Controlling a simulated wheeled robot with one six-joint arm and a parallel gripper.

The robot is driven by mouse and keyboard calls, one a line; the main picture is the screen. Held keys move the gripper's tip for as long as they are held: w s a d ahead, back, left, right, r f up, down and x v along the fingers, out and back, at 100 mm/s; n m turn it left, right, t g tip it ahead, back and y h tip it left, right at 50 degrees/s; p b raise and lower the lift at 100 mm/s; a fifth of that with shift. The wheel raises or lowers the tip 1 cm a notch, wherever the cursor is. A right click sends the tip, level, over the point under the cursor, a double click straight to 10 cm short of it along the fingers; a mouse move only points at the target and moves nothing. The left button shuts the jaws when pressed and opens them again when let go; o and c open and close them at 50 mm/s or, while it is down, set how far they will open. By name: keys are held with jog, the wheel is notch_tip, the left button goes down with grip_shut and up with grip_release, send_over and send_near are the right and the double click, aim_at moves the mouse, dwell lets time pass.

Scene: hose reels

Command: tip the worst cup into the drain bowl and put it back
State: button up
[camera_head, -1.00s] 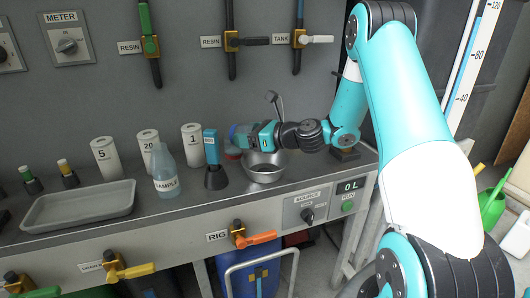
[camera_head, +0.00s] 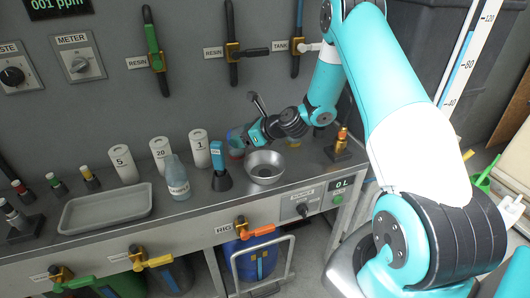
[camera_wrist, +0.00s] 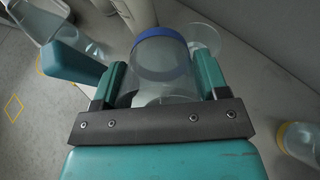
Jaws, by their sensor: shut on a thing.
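My gripper (camera_wrist: 158,92) is shut on a clear cup with a blue band (camera_wrist: 162,58). In the head view, my gripper (camera_head: 246,135) and the blue-banded cup (camera_head: 233,138) are just behind and left of the metal drain bowl (camera_head: 265,173). The cup looks close to upright; I cannot tell whether it touches the bench or what is in it. A second clear cup (camera_wrist: 205,38) stands beyond it in the wrist view. A yellow-banded clear cup (camera_wrist: 299,141) is at the lower right there. A bit of red (camera_head: 236,153) shows under the held cup in the head view.
A blue handheld probe in a black stand (camera_head: 221,180) is close left of the bowl. Left of it are a sample bottle (camera_head: 177,178), several white cylinders (camera_head: 160,152) and a grey tray (camera_head: 106,212). A brass fitting (camera_head: 341,141) stands at the bench's right end.

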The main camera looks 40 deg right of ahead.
aim_at(231, 131)
jog(key=r+g+p, duration=0.1)
jog(key=p, duration=0.2)
jog(key=shift+w+a+r+h+p, duration=0.1)
jog(key=shift+r+h+p, duration=0.1)
jog(key=shift+h+p, duration=0.15)
jog(key=g+p, duration=0.1)
jog(key=p, duration=0.2)
jog(key=shift+f+h+p, duration=0.3)
jog(key=shift+h, duration=0.05)
jog(key=g+p, duration=0.1)
jog(key=p, duration=0.1)
jog(key=g+h+p, duration=0.1)
jog(key=shift+w+a+r+p, duration=0.15)
jog(key=shift+w+r+p, duration=0.15)
jog(key=shift+r+p, duration=0.1)
jog(key=shift+w+a+f+g+h+p, duration=0.2)
jog(key=shift+w+a+g+h+p, duration=0.25)
jog(key=shift+w+g, duration=0.35)
jog(key=shift+w+a+f+g+h, duration=0.2)
jog(key=shift+w+g+h, duration=0.1)
jog(key=shift+g, duration=0.2)
jog(key=shift+w+a+f+g+h, duration=0.1)
jog(key=shift+w+f+g+h, duration=0.15)
jog(key=shift+g, duration=0.25)
jog(key=g+b, duration=0.1)
jog(key=w+g+h, duration=0.1)
jog(key=w+a+b, duration=0.1)
jog(key=shift+f+g+h+b, duration=0.25)
jog(key=shift+g+h+b, duration=0.05)
jog(key=shift+g+b, duration=0.1)
